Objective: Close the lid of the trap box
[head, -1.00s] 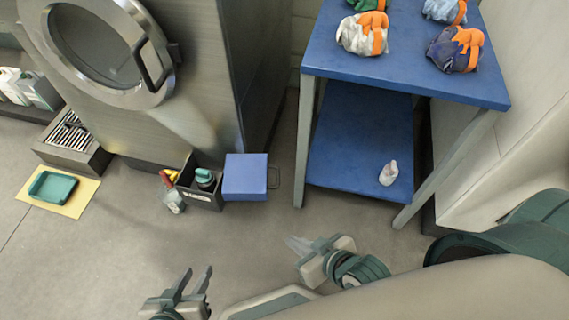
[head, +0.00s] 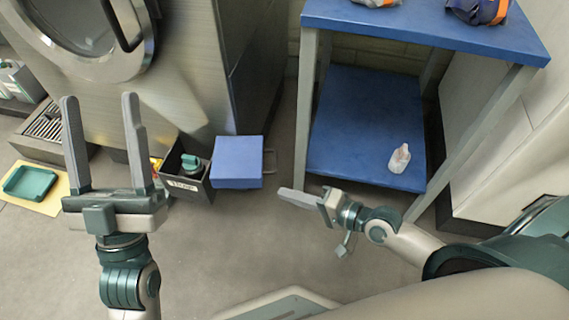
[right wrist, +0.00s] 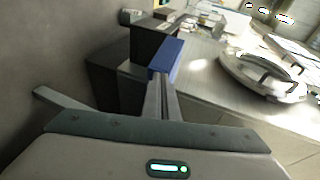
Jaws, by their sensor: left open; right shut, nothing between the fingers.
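The dark trap box (head: 185,187) stands on the floor by the metal machine, open at the top, with a green-capped item (head: 191,164) inside. Its blue lid (head: 237,163) hangs open to the right, with a wire handle (head: 269,161) on its far right edge. The lid also shows in the right wrist view (right wrist: 166,58), beyond my fingers. My right gripper (head: 289,195) is shut and empty, just right of and nearer than the lid, apparently apart from it. My left gripper (head: 100,98) is open and empty, raised left of the box in the picture.
A blue two-level table (head: 365,120) stands to the right, with a small white bottle (head: 399,158) on its lower shelf and wrapped bundles on top. A green tray (head: 29,183) lies on a yellow mat at left. Floor in front of the box is clear.

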